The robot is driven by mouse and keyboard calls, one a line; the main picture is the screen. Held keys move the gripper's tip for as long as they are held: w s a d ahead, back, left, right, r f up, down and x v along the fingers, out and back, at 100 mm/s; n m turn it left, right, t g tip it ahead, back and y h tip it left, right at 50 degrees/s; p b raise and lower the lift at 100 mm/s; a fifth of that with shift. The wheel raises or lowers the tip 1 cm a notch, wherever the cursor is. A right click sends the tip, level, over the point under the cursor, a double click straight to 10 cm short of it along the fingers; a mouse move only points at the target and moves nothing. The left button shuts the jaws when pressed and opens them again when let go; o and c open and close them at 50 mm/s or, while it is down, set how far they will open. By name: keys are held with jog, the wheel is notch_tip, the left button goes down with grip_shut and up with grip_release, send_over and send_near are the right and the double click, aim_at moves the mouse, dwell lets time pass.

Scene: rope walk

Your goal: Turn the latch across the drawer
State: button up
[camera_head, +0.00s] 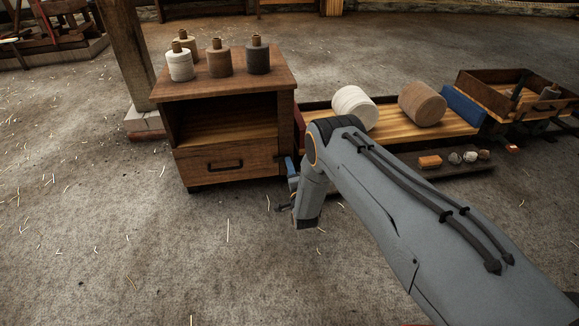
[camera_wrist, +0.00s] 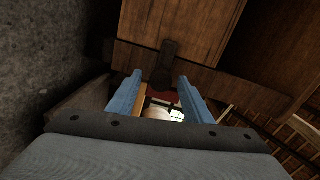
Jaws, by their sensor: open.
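A wooden cabinet (camera_head: 283,118) stands left of the middle in the head view. Its drawer (camera_head: 190,167), with a black handle (camera_head: 225,166), looks shut at the bottom front. In the wrist view a dark latch (camera_wrist: 166,58) lies over the edge of a wooden panel (camera_wrist: 205,55). My gripper (camera_wrist: 160,76) is open, its two blue fingers on either side of the latch's lower end. I cannot tell whether they touch it.
Several spools, one white (camera_head: 180,66), stand on the cabinet. Right of it, a low wooden bench (camera_head: 385,138) carries a white roll (camera_head: 355,106) and a brown roll (camera_head: 422,103). A wooden tray (camera_head: 500,85) stands farther right. The floor in front is clear except for straw.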

jog(key=p+v, duration=0.2)
jog(key=v, duration=0.3)
jog(key=shift+s+d, duration=0.1)
jog(key=shift+s, duration=0.25)
